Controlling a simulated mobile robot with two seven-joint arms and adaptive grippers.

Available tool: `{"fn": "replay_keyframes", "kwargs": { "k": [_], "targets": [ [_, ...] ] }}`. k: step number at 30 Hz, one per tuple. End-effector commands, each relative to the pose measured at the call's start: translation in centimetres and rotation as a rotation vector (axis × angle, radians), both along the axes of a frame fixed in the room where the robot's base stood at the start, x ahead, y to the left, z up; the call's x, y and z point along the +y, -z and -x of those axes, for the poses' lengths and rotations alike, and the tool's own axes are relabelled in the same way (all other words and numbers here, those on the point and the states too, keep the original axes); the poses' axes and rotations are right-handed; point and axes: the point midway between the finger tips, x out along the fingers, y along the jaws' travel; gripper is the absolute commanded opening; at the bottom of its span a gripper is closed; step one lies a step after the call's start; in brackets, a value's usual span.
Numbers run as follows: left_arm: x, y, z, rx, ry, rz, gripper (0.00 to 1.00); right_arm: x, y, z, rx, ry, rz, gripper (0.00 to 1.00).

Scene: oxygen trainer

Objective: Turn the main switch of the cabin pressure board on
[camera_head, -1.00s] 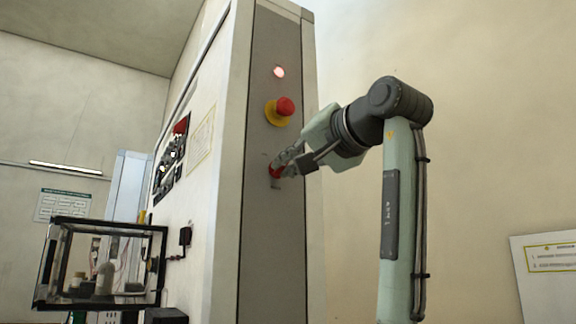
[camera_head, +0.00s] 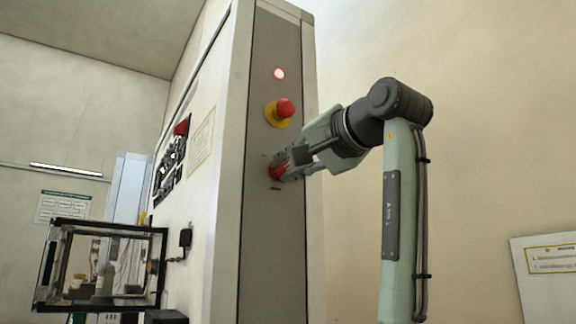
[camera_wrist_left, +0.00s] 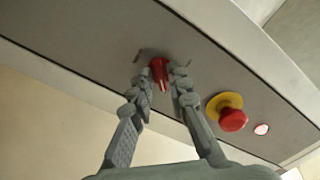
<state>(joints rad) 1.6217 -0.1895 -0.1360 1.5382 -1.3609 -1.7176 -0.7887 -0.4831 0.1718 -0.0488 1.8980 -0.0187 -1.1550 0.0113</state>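The main switch is a red rotary knob (camera_head: 277,172) on the grey front strip of the tall cabinet, below the emergency stop. In the left wrist view the knob (camera_wrist_left: 159,74) shows a pale line on its face. My left gripper (camera_head: 285,165) is at the knob, with one finger on each side of it. In the left wrist view its fingertips (camera_wrist_left: 161,79) close in around the knob and seem to touch its sides. The fingers partly hide the knob in the head view. My right gripper is not in view.
A red mushroom button on a yellow base (camera_head: 281,111) sits just above the switch, close to my gripper. A lit lamp (camera_head: 279,73) is above it. A black-framed clear box (camera_head: 104,225) stands at the left. Free room lies right of the cabinet.

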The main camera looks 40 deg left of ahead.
Motion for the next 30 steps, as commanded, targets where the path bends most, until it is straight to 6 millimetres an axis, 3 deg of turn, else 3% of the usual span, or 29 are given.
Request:
{"fn": "replay_keyframes", "kwargs": {
  "k": [10, 14, 30],
  "targets": [
    [0.0, 0.0, 0.0, -0.001, 0.0, -0.001, 0.29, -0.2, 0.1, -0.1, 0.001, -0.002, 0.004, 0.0],
    [-0.9, 0.0, 0.3, -0.001, 0.001, -0.001, 0.29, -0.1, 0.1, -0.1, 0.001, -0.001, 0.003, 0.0],
    [-10.1, 0.0, 4.1, -0.001, 0.003, -0.001, 0.29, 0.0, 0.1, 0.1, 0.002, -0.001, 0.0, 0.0]
  ]
}}
